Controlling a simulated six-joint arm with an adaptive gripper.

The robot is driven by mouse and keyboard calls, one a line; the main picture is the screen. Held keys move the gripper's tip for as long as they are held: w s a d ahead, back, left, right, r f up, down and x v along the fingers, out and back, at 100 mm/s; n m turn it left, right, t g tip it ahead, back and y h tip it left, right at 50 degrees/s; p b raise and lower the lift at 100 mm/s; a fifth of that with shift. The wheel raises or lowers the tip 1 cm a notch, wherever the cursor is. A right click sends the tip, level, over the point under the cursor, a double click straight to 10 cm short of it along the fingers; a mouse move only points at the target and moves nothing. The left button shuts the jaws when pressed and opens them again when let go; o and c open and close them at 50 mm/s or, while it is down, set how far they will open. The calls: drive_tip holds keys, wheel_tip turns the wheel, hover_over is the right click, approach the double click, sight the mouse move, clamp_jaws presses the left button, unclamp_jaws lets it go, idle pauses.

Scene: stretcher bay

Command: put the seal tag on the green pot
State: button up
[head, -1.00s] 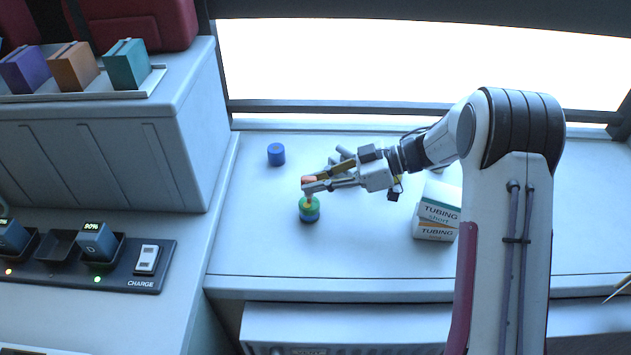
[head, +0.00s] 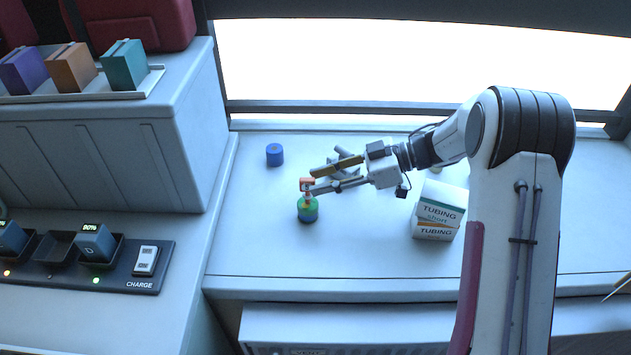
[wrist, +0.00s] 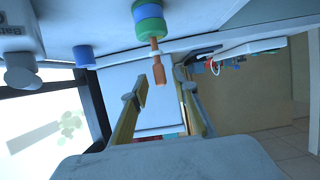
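The orange seal tag (head: 307,183) stands upright on top of the green pot (head: 308,210), which shows a green upper part above blue. In the wrist view the pot (wrist: 147,14) is at the top edge, upside down, with the tag (wrist: 158,66) pointing down from it. My gripper (head: 315,181) is open just right of the tag, with one finger behind and one in front. In the wrist view my gripper (wrist: 166,86) has its two fingers spread apart with nothing held between them. Whether a finger still touches the tag is unclear.
A blue pot (head: 275,155) stands behind and left on the counter (head: 260,250). Stacked tubing boxes (head: 437,212) stand to the right, below my arm. Grey pieces lie behind my gripper, partly hidden. The counter's front is clear.

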wheel_tip(320, 180, up, 8)
drive_tip(key=d, duration=0.2)
drive_tip(key=shift+d, duration=0.25)
idle(0.8)
